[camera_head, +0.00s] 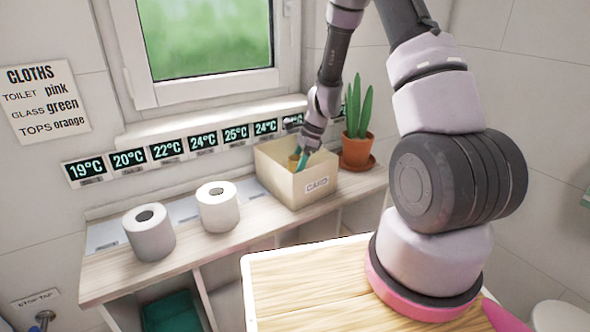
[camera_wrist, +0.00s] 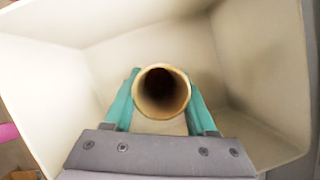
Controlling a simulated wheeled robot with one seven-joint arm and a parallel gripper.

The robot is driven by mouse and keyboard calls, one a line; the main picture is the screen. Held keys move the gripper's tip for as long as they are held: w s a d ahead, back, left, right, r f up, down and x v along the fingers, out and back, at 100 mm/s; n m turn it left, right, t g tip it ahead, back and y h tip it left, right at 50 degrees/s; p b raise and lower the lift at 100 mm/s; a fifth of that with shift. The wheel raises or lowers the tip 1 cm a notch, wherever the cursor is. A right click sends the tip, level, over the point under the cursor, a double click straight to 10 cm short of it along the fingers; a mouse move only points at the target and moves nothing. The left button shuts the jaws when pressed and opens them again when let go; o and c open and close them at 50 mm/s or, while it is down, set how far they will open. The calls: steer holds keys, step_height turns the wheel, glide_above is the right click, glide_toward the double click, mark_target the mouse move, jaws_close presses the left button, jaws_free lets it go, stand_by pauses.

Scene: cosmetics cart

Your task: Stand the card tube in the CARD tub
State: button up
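The CARD tub (camera_head: 283,189) is a cream open-topped box on the shelf top, with a CARD label on its front. My gripper (camera_head: 299,161) reaches down into its mouth with teal fingers. The card tube (camera_wrist: 160,92), a hollow brown cardboard tube, is between the fingers, which touch it on both sides in the wrist view. I look into its open end there, with the walls of the tub (camera_wrist: 62,65) around it. A bit of the tube's rim (camera_head: 294,157) shows in the head view. Its lower end is hidden, so I cannot tell whether it touches the tub's floor.
Two white toilet rolls (camera_head: 149,236) (camera_head: 217,207) stand left of the tub on the shelf. A potted plant (camera_head: 357,150) stands close on its right. Temperature displays (camera_head: 166,151) line the wall behind. A teal item (camera_head: 172,312) sits in a lower compartment.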

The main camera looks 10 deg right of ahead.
steer(key=o, duration=0.4)
steer(key=shift+c, duration=0.2)
steer(key=shift+r, duration=0.1)
steer(key=v, duration=1.3)
steer(key=s+r+n+t, duration=0.1)
steer(key=s+r+n, duration=0.15)
steer(key=r, duration=0.35)
steer(key=s+r+n+t+h, duration=0.1)
steer(key=s+r+n, duration=0.15)
steer(key=r, duration=0.35)
steer(key=s+r+n+t, duration=0.1)
steer(key=s+r+n, duration=0.1)
steer(key=s+r, duration=0.3)
steer(key=s+d+r+n+t+h, duration=0.1)
steer(key=s+r+n+t, duration=0.3)
steer(key=s+r, duration=0.5)
steer(key=shift+s+d+r+n+h, duration=0.15)
steer(key=shift+s+n+h, duration=0.15)
steer(key=shift+s+n, duration=1.25)
steer(key=shift+s+m, duration=0.1)
steer(key=shift+m, duration=0.15)
